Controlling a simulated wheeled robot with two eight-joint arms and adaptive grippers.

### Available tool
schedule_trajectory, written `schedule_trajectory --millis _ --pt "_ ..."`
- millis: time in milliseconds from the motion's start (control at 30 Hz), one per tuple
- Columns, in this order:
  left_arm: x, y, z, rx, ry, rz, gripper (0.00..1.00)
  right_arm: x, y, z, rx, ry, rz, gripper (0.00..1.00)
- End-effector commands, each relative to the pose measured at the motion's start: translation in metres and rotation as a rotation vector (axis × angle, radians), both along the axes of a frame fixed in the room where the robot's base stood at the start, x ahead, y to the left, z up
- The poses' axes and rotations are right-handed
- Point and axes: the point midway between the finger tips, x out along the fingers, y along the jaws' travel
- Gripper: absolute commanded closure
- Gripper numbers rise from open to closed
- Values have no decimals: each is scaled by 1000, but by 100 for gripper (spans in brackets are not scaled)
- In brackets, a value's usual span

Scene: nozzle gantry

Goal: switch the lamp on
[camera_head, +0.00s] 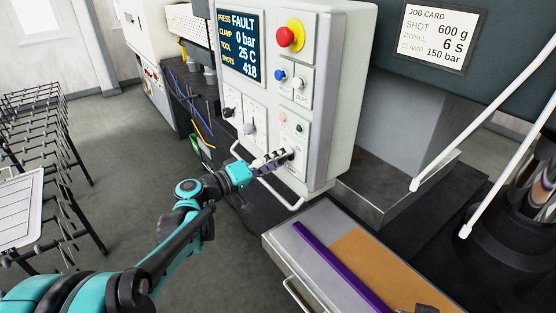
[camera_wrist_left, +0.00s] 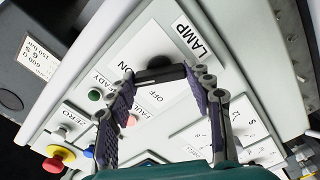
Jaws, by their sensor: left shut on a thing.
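The control cabinet (camera_head: 345,90) stands ahead with the lamp switch on the lower right of its front. In the left wrist view the black lamp switch (camera_wrist_left: 162,74) sits beside the LAMP label (camera_wrist_left: 190,38), with ON and OFF marks on its plate (camera_wrist_left: 150,105). My left gripper (camera_head: 284,157) is at this switch, and its two fingers close on the switch handle, as the left wrist view also shows (camera_wrist_left: 164,78). The fingers partly hide the handle, and I cannot tell which mark it points to.
A display (camera_head: 241,46) reads FAULT. A red emergency button (camera_head: 291,36), small buttons and other knobs (camera_head: 249,128) share the panel. A rail (camera_head: 268,185) runs below it. A drawer unit (camera_head: 340,262) with a purple strip stands at the lower right.

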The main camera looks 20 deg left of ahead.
Motion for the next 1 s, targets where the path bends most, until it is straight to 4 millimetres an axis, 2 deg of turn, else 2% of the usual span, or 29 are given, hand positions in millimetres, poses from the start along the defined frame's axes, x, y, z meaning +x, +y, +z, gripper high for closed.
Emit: schedule_trajectory --millis 467,500,567,867,1000 --pt "-2 -1 -3 20 -7 -4 77 0 0 -1 0 0 0 100" --pt "-2 -1 -3 19 -6 -4 41 0 0 -1 0 0 0 100" --pt "-1 -1 -3 18 -7 -4 28 0 0 -1 0 0 0 100" --pt "-1 0 -1 15 -7 -2 28 0 0 0 0 0 0 100" --pt "-9 7 -1 13 -7 2 28 0 0 0 0 0 0 100"
